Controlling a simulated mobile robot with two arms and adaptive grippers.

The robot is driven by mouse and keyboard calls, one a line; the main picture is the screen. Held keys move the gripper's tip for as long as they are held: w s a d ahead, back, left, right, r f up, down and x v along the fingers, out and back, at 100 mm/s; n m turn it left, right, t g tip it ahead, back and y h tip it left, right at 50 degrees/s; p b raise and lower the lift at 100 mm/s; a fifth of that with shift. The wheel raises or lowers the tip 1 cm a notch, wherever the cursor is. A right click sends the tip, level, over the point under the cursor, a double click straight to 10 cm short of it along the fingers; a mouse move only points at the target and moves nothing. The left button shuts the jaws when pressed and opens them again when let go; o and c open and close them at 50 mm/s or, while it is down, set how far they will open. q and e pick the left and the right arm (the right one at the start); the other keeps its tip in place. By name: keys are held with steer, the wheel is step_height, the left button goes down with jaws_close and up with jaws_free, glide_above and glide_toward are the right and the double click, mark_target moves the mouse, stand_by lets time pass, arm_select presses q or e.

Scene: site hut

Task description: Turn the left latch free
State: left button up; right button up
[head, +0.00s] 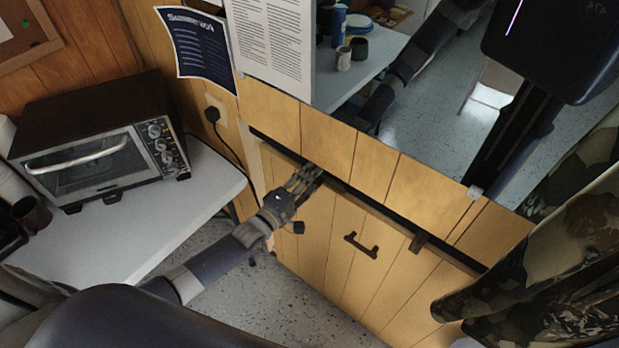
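A wooden panel (318,235) with a dark handle (361,245) is set low in the plank wall, below a dark gap. A small brown latch (418,241) sits at its top edge, right of the handle. My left gripper (308,176) reaches in from the left, with its fingers at the panel's top edge, left of the handle. The left latch is not visible; the fingers cover that part of the edge. I cannot tell whether they are open or shut, or touching anything. My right gripper is not in view.
A toaster oven (95,150) stands on a white table (130,235) at left. A mirror (440,110) above the panel reflects my arm and body. A camouflage curtain (560,250) hangs at right. The speckled floor (310,310) in front of the panel looks clear.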

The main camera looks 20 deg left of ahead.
arm_select(q)
steer(key=v, duration=1.2)
stand_by(0.3)
steer(key=s+a+f+m+g+y, duration=0.15)
steer(key=s+f, duration=0.25)
steer(key=f, duration=0.5)
steer(key=s+a+f+m+g+y+b, duration=0.1)
steer(key=s+f+m+g, duration=0.2)
steer(key=f, duration=0.6)
steer(key=s+a+f+m+g+y, duration=0.2)
steer(key=s+f+m+g, duration=0.15)
steer(key=f, duration=0.55)
steer(key=s+d+f+m+g, duration=0.1)
steer(key=s+f, duration=0.4)
steer(key=s, duration=0.5)
steer(key=s+d+f+m+g+y, duration=0.1)
steer(key=s+f+m+g, duration=0.3)
steer(key=s, duration=0.6)
steer(key=s+d+f+m+g+b, duration=0.1)
steer(key=s+f+m+g, duration=0.2)
steer(key=s+f, duration=0.4)
steer(key=s, duration=0.3)
steer(key=shift+d+f+m+y, duration=0.35)
steer(key=shift+d+f+m, duration=0.05)
